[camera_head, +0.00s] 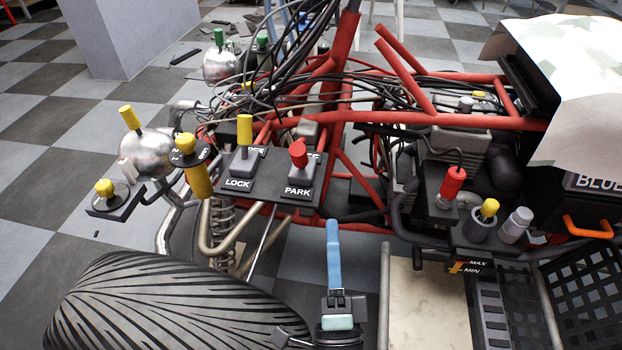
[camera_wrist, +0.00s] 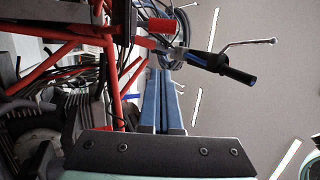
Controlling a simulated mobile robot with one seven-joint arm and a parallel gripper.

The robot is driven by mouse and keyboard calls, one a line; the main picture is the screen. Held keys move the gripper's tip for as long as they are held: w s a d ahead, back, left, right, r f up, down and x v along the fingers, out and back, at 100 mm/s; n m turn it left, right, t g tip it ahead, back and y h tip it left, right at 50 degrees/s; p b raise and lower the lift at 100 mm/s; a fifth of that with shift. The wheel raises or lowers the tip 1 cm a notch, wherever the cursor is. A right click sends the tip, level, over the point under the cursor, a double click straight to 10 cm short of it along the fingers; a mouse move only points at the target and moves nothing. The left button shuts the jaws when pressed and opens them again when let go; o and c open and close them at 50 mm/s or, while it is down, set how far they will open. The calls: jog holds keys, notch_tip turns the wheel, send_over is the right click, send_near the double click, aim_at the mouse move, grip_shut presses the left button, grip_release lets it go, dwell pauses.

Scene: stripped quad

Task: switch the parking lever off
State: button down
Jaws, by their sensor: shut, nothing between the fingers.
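The parking lever (camera_head: 298,153) has a red knob and stands on a dark plate marked PARK. Its red knob looks short and leans a little toward the camera in the head view; I cannot tell its on or off position from this. My gripper (camera_head: 333,224) is shut and empty, its blue fingers pointing up the picture, below and to the right of the PARK plate and apart from the lever. In the wrist view my gripper's fingers (camera_wrist: 165,75) lie side by side. I cannot pick out the parking lever there with certainty.
A yellow LOCK lever (camera_head: 244,135) stands close left of the parking lever. Red frame tubes (camera_head: 440,119) and loose cables run behind. A big tyre (camera_head: 170,310) fills the lower left. A red-topped lever (camera_head: 451,185) stands at the right. In the wrist view a black handlebar grip (camera_wrist: 237,75) shows.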

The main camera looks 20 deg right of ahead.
aim_at(300, 155)
jog(key=x, duration=0.2)
jog(key=a+b+x, duration=0.1)
jog(key=x, duration=0.5)
jog(key=shift+w+a+b, duration=0.2)
jog(key=shift+w+b, duration=0.1)
jog(key=shift+w, duration=0.3)
jog(key=shift+w+a+r, duration=0.15)
jog(key=shift+w+a, duration=0.2)
jog(key=shift+w, duration=0.3)
jog(key=shift+r+p, duration=0.2)
jog(key=shift+p, duration=0.3)
jog(key=shift+r+p, duration=0.1)
jog(key=shift+p, duration=0.3)
jog(key=shift+w+d+g+p, duration=0.1)
jog(key=shift+g+p, duration=0.2)
jog(key=shift+p, duration=0.05)
